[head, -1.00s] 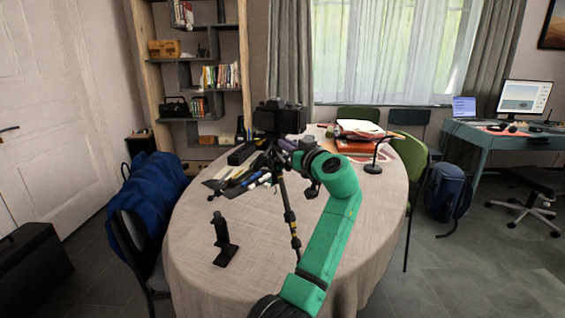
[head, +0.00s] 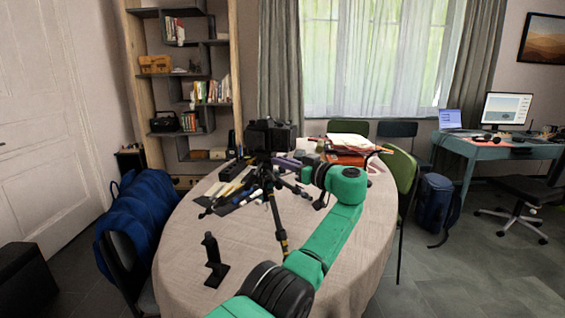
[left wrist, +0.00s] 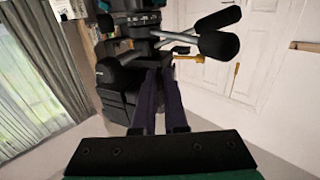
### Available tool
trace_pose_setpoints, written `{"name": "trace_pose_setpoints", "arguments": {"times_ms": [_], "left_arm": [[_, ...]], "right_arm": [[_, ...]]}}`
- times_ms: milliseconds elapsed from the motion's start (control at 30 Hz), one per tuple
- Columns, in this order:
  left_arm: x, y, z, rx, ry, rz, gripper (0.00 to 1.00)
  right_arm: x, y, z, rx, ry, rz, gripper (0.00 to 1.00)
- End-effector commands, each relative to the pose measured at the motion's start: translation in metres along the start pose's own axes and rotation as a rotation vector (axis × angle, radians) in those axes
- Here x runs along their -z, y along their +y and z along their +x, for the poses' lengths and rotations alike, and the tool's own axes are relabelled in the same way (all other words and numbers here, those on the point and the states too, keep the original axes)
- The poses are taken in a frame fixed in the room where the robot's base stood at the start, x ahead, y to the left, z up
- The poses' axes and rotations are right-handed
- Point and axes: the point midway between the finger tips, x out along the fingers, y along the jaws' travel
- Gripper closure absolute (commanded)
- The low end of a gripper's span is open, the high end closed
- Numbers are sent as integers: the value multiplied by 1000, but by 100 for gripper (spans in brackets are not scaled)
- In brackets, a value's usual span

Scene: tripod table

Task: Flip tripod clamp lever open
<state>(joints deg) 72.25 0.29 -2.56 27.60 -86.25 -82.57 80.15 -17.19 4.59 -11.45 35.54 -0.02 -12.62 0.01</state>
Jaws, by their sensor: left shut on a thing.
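A black camera (head: 270,136) sits on a black tripod (head: 277,214) with yellow-marked legs, standing on the round table. The camera also shows in the left wrist view (left wrist: 116,78), close in front. My left gripper (head: 279,160) reaches the tripod head just under the camera, from the right. In the left wrist view its two dark purple fingers (left wrist: 160,72) are nearly together at the tripod head. They are shut on a small part there, apparently the clamp lever, which is mostly hidden between the fingertips. My right gripper is in neither view.
Two tripod handles (left wrist: 218,32) stick out near my fingers.

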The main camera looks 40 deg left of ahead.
Motion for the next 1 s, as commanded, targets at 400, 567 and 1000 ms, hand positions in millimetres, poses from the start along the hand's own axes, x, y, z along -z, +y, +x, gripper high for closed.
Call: {"name": "trace_pose_setpoints", "arguments": {"times_ms": [400,567,1000], "left_arm": [[-1,0,0,-1,-2,1,60],[-1,0,-1,-1,-2,1,60],[-2,1,-104,-5,-3,2,60]], "right_arm": [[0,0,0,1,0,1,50],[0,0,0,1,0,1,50],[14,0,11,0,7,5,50]]}}
